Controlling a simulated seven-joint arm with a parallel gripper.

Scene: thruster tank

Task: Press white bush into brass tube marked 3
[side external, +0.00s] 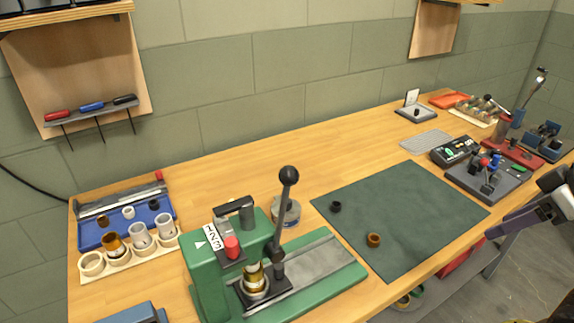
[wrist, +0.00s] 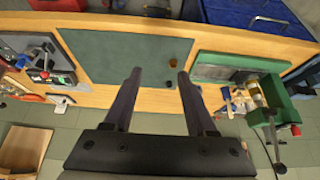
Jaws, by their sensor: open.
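A white bush (side external: 128,212) sits in the blue tray (side external: 88,238) at the left of the bench in the side view, between a brown and a dark one. A brass tube (side external: 254,279) stands upright in the green press (side external: 211,285). An amber-brass tube (side external: 114,246) stands in the cream rack (side external: 92,264) beside two paler tubes. No number is readable on any tube. My gripper (wrist: 158,78) is open and empty in the wrist view, above the bench and apart from the white bush and the tubes.
A dark green mat (side external: 410,215) carries a black bush (side external: 335,207) and a brown bush (side external: 374,240). The press lever (side external: 285,215) stands up. A round tin (side external: 290,215) sits behind it. Fixtures (side external: 488,172) crowd the right end. The middle back of the bench is clear.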

